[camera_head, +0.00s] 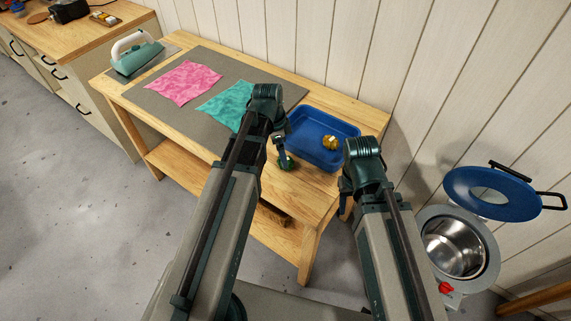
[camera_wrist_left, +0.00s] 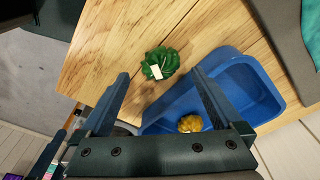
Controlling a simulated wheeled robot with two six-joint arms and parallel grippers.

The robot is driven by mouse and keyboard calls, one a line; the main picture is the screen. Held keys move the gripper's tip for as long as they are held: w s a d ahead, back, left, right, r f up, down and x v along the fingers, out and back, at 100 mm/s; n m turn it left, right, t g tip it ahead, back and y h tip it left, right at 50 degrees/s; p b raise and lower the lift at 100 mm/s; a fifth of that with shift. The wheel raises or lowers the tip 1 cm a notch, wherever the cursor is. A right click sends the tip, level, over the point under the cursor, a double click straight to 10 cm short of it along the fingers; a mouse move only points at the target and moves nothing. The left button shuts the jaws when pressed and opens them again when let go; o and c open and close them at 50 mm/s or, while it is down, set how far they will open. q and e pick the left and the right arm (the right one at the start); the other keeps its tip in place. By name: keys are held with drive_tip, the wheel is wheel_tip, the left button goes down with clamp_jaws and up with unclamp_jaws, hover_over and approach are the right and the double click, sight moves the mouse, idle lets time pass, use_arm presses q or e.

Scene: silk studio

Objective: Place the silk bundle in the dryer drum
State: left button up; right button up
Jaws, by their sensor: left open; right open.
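A green silk bundle with a small white tag (camera_wrist_left: 160,63) lies on the wooden table, just outside the blue tray (camera_wrist_left: 154,129). In the head view the green bundle (camera_head: 288,166) is partly hidden by my left gripper (camera_head: 284,158). My left gripper (camera_wrist_left: 161,76) is open and empty above the table, with the green bundle between and beyond its fingertips. A yellow bundle (camera_head: 330,143) lies in the tray and shows in the left wrist view (camera_wrist_left: 190,123). My right gripper (camera_head: 345,188) is open by the table's right end. The dryer's metal drum (camera_head: 455,249) is at right, its opening uncovered and empty.
The dryer's blue round lid (camera_head: 490,191) stands open behind the drum. Pink (camera_head: 184,82) and teal (camera_head: 228,104) cloths lie flat on a grey mat (camera_head: 150,101). An iron (camera_head: 136,55) stands at the table's far left. Floor at left is clear.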

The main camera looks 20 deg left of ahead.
use_arm(q)
drive_tip(key=f+b, duration=0.2)
drive_tip(key=f, duration=0.1)
drive_tip(key=f+b, duration=0.1)
drive_tip(key=b, duration=0.1)
drive_tip(key=shift+w+d+f, duration=0.2)
drive_tip(key=shift+d+f, duration=0.15)
drive_tip(key=shift+d, duration=0.05)
drive_tip(key=shift+r, duration=0.1)
drive_tip(key=shift+c, duration=0.3)
drive_tip(key=c, duration=1.5)
drive_tip(key=shift+r, duration=0.1)
